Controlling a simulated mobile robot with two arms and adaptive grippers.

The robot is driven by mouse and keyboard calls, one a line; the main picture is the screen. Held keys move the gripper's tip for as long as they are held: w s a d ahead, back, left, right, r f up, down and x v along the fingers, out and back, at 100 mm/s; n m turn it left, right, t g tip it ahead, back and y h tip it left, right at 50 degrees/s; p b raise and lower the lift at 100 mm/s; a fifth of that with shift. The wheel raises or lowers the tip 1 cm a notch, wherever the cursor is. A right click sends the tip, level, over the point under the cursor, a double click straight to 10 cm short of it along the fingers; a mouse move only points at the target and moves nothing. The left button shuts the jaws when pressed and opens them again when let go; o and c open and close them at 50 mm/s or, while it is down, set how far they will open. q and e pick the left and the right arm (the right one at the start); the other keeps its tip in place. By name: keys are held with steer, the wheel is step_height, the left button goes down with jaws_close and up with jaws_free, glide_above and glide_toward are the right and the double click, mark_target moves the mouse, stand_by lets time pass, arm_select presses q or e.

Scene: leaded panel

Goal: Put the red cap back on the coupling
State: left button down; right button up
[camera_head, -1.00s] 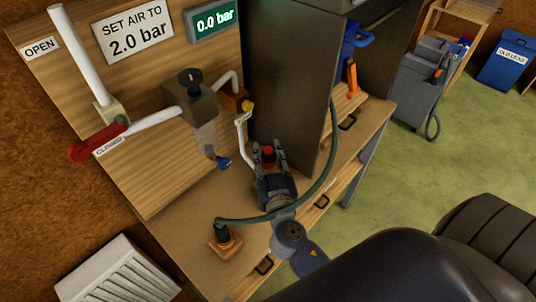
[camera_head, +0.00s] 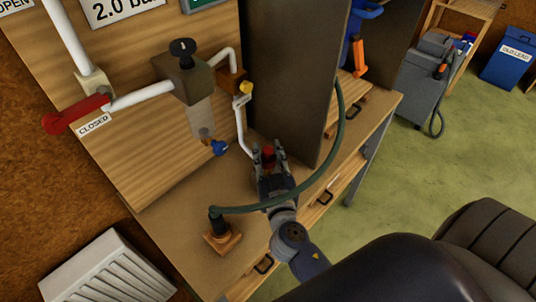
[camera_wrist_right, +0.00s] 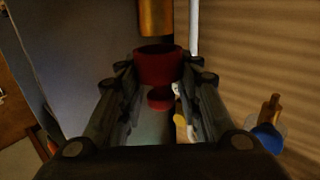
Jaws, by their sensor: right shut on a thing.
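My right gripper (camera_head: 270,158) is shut on the red cap (camera_head: 268,153), above the bench near the cabinet's corner. In the right wrist view the cap (camera_wrist_right: 158,68) sits between the two fingers, its wide open end facing away from me. A brass cylinder (camera_wrist_right: 156,18), which looks like the coupling, hangs just beyond the cap, roughly in line with it. I cannot tell whether cap and brass touch. The coupling is not clear in the head view. My left gripper is not in view.
A green hose (camera_head: 325,165) arcs across my right arm to a wooden block (camera_head: 222,237). A white pipe (camera_head: 241,130) runs down beside the dark cabinet (camera_head: 290,75). A blue knob (camera_head: 219,148) is left of my gripper. The red lever (camera_head: 75,114) is by the CLOSED label.

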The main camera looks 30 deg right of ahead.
mark_target(269, 168)
steer(key=shift+b, duration=0.85)
stand_by(1.6)
steer(key=shift+f+b, duration=1.6)
steer(key=shift+b, duration=0.35)
steer(key=o, duration=0.9)
steer(key=shift+c, duration=0.2)
steer(key=shift+r, duration=0.15)
step_height(269, 168, up, 10)
steer(key=shift+f, duration=0.1)
steer(key=shift+s+f, duration=0.1)
